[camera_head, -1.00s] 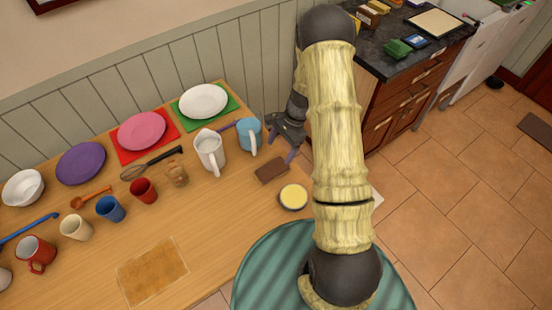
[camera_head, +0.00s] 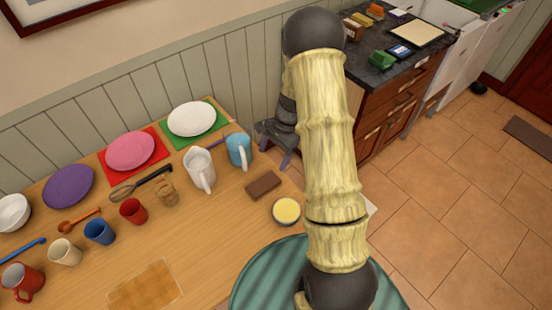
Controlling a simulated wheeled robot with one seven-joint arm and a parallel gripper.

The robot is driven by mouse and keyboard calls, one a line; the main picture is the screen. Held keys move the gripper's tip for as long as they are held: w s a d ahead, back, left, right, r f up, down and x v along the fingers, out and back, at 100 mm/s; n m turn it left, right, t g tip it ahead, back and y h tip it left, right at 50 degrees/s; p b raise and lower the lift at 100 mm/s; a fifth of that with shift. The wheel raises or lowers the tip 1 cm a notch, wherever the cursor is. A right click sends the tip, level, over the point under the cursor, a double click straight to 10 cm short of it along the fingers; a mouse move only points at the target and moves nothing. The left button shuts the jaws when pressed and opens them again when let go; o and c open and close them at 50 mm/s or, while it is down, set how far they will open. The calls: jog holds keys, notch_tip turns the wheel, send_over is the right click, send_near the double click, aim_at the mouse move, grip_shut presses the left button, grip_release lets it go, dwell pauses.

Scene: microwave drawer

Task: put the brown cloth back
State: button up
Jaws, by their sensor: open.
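A small dark brown folded-looking piece (camera_head: 263,186) lies flat near the right end of the wooden table; I cannot tell surely if it is cloth. A larger orange-brown square (camera_head: 146,286) lies flat at the table's front; it could also be a cloth. My gripper (camera_head: 276,154) is open over the table's right end, just beyond the dark brown piece, with a fingertip close to it in the picture. It seems to hold nothing. My arm hides part of the view behind it.
A blue mug (camera_head: 239,150) and a white mug (camera_head: 199,168) stand left of my gripper. A yellow-filled bowl (camera_head: 286,211) is in front of the dark piece. Plates, cups and utensils fill the left. A dark counter (camera_head: 385,72) stands behind right. The table's front middle is mostly clear.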

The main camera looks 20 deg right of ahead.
jog(key=s+a+r+n+t+h, duration=0.2)
jog(key=s+r+n, duration=0.4)
jog(key=s+r, duration=0.1)
jog(key=s+a+r+n+t+h, duration=0.2)
jog(key=s+r+n, duration=0.5)
jog(key=r, duration=0.3)
jog(key=shift+s+a, duration=0.15)
jog(key=shift+s, duration=0.5)
